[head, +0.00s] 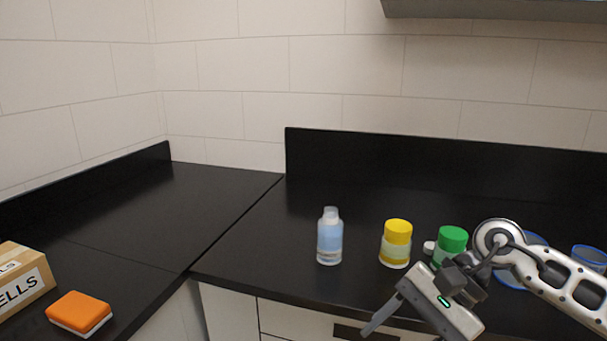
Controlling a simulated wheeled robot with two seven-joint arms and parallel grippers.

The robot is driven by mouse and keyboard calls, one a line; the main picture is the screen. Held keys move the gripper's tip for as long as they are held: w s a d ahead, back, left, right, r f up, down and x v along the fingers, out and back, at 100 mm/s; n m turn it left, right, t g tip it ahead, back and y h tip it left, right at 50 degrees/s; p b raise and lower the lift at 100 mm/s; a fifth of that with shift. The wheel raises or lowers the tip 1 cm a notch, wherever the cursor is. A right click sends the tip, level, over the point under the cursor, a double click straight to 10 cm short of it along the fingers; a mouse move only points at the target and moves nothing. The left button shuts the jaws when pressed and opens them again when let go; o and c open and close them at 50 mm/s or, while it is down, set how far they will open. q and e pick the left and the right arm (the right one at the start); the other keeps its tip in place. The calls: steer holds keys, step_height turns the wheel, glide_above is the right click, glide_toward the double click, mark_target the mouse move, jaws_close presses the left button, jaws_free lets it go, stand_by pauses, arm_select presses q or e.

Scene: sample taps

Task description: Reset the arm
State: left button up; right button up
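My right gripper (412,330) reaches in from the right, over the front edge of the counter. It points down and to the left. One finger shows, set out at the far left end of the gripper body; the other finger is cut off by the bottom of the picture. The gripper looks open, and nothing shows in it. My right arm (560,285) stretches back to the right edge, in front of part of the counter. My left gripper and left arm are not in view.
On the black counter (262,258) stand a clear bottle with bluish liquid (330,240), a yellow-lidded jar (396,245) and a green-lidded jar (452,241), partly hidden by my arm. Blue-rimmed vessels (590,257) stand right. An orange sponge (80,312) and cardboard box (22,283) lie left.

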steer(key=s+a+r+m+t+y, duration=0.25)
steer(key=a+m+t+y, duration=0.7)
steer(key=m, duration=1.15)
steer(key=d+f+m+t+h, duration=0.4)
steer(key=f+m+h, duration=0.3)
steer(key=m, duration=0.9)
steer(key=d+f+m+t+h, duration=0.45)
steer(key=f+m, duration=0.35)
steer(key=m, duration=0.8)
steer(key=s+d+f+m+g+h, duration=0.2)
steer(key=s+f+m+g, duration=0.3)
steer(key=s+f+m, duration=0.4)
step_height(320, 180, down, 2)
steer(key=shift+s+d+f+g+h, duration=0.25)
steer(key=shift+d+g+h, duration=0.15)
steer(key=shift+h, duration=0.4)
